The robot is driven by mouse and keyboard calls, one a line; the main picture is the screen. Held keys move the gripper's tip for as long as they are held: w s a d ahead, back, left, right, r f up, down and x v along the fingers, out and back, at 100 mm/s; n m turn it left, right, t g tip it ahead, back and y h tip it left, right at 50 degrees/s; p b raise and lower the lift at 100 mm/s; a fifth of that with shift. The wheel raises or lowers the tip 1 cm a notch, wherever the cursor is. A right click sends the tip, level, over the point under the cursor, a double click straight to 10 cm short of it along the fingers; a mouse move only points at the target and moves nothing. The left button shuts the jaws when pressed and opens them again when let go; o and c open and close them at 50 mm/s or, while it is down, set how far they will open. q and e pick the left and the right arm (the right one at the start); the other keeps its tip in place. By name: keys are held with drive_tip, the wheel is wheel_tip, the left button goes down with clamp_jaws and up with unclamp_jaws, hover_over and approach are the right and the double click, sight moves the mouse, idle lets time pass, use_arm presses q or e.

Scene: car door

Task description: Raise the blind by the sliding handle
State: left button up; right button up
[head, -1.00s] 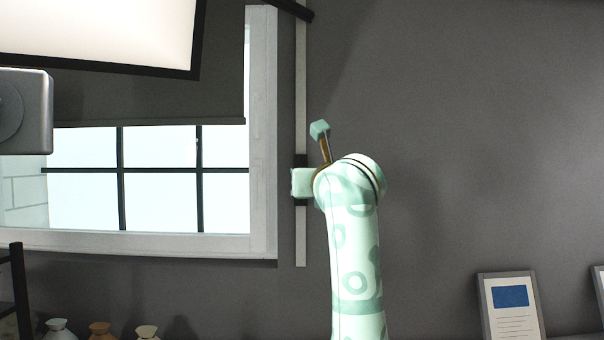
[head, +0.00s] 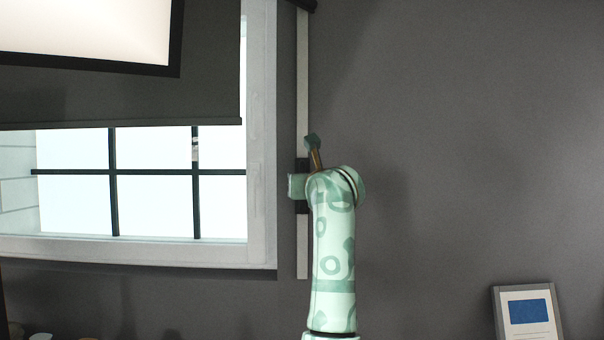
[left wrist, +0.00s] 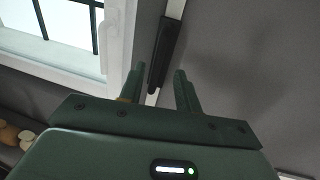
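The dark blind (head: 120,100) covers the upper part of the window, with its straight lower edge above the horizontal bar. The black sliding handle (head: 302,164) sits on a pale vertical rail (head: 302,90) right of the window. My left gripper (head: 298,186) is in front of the handle in the head view, and its arm hides part of the handle. In the left wrist view the two green fingers of my left gripper (left wrist: 159,75) are apart. The lower part of the black handle (left wrist: 168,45) shows between and beyond the fingertips; contact cannot be told. My right gripper is not in view.
A bright, dark-framed panel (head: 85,30) hangs in front of the upper left. The pale window frame (head: 262,150) stands close left of the rail. The wall right of the rail is bare, with a framed picture (head: 527,312) low at right.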

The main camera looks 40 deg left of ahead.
use_arm(q)
drive_tip(key=p, duration=0.2)
hover_over(302, 206)
drive_tip(key=shift+w+a, duration=0.3)
clamp_jaws()
